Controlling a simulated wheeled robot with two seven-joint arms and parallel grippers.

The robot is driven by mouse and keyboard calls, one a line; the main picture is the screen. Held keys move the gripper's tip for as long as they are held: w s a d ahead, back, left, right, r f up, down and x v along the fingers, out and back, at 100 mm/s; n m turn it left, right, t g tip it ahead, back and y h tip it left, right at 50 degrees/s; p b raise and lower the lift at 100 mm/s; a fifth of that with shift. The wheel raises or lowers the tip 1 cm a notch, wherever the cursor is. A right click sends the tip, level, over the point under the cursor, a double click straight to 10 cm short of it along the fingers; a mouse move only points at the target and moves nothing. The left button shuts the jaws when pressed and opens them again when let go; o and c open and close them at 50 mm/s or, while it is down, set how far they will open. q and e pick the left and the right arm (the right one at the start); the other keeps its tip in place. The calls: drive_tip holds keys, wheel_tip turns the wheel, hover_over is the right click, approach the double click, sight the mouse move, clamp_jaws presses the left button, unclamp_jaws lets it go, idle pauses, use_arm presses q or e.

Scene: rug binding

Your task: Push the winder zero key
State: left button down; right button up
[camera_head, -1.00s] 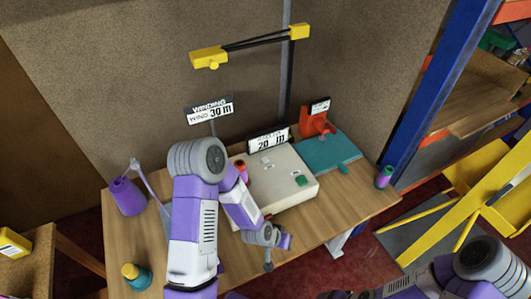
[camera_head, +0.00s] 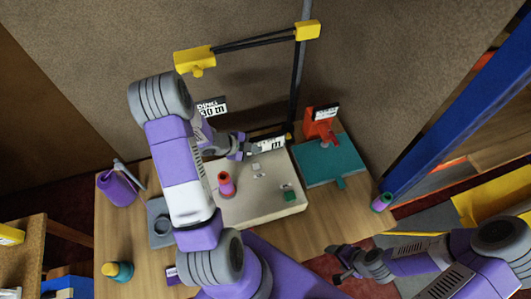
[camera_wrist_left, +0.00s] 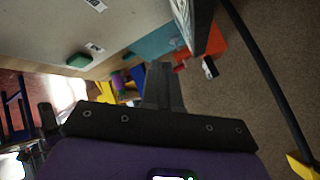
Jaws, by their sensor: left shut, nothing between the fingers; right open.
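The winder is a cream box (camera_head: 262,205) on the wooden bench, with a display panel (camera_head: 268,143) at its back edge. A green key (camera_head: 289,195) sits at its front right and small pale keys or labels (camera_head: 257,170) at its back; which is the zero key is too small to read. The green key also shows in the left wrist view (camera_wrist_left: 78,60). My left gripper (camera_head: 250,151) is shut and empty, near the display's left part and the box's back edge; contact cannot be told. My right gripper (camera_head: 338,264) is open and empty, off the bench's front right.
A red-topped spool (camera_head: 226,184) stands on the winder's left. A teal plate (camera_head: 325,165) with a red device (camera_head: 319,124) lies to the right. A yellow-ended overhead bar (camera_head: 195,60) hangs behind.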

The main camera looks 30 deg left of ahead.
use_arm(q)
drive_tip(key=b, duration=0.8)
hover_over(254, 167)
drive_tip(key=shift+m, duration=0.3)
wheel_tip(254, 167, down, 8)
drive_tip(key=shift+r, duration=0.1)
drive_tip(key=shift+f, duration=0.5)
use_arm(e)
wheel_tip(254, 167, down, 8)
drive_tip(key=shift+w, duration=0.2)
use_arm(q)
drive_tip(key=shift+f, duration=0.1)
idle(0.7)
drive_tip(key=shift+f+b, duration=0.3)
drive_tip(key=shift+b, duration=0.05)
use_arm(e)
drive_tip(key=shift+f, duration=0.25)
use_arm(q)
drive_tip(key=shift+f+b, duration=0.35)
drive_tip(key=shift+f, duration=0.05)
use_arm(e)
drive_tip(key=shift+f, duration=0.3)
use_arm(q)
drive_tip(key=shift+r+p, duration=0.85)
use_arm(e)
drive_tip(key=shift+r, duration=0.85)
